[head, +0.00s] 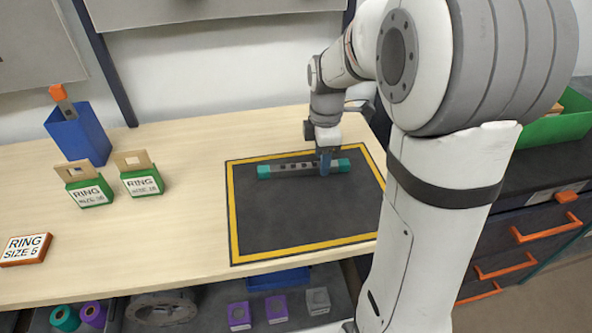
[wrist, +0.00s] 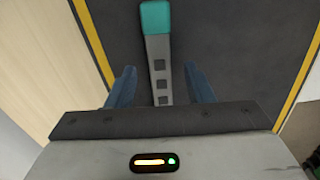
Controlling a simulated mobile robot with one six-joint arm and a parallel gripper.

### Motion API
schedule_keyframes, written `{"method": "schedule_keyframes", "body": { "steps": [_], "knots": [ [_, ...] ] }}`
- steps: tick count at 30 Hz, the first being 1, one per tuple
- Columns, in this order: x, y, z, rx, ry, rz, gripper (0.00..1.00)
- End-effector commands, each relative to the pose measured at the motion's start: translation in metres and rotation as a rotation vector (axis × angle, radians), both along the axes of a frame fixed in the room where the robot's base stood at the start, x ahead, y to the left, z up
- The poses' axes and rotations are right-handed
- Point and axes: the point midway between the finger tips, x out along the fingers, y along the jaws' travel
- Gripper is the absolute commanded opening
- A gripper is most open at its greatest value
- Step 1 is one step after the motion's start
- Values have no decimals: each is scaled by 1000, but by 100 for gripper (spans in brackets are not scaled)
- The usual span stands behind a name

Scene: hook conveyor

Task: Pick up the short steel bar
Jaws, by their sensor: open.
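The short steel bar (head: 290,168) is grey with dark square holes and teal ends. It lies flat on a dark mat (head: 300,215) with a yellow border, near the mat's far edge. My gripper (head: 324,165) is over the bar, right of its middle in the head view. In the wrist view the bar (wrist: 160,65) runs between the two blue fingers of my gripper (wrist: 160,85), with a gap on each side. The gripper is open. The bar's near end is hidden behind the gripper body in the wrist view.
A green bin (head: 545,130) is at right. The mat in front of the bar is clear.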

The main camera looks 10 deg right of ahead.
Motion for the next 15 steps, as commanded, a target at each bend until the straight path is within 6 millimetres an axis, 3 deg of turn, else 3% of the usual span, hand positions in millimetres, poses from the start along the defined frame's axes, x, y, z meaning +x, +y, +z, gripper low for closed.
{"method": "schedule_keyframes", "body": {
  "steps": [3,10,15],
  "knots": [
    [0,0,-10,0,1,-1,47],
    [0,0,-11,0,-1,-2,47],
    [0,0,-10,0,-1,-2,33]
  ]
}}
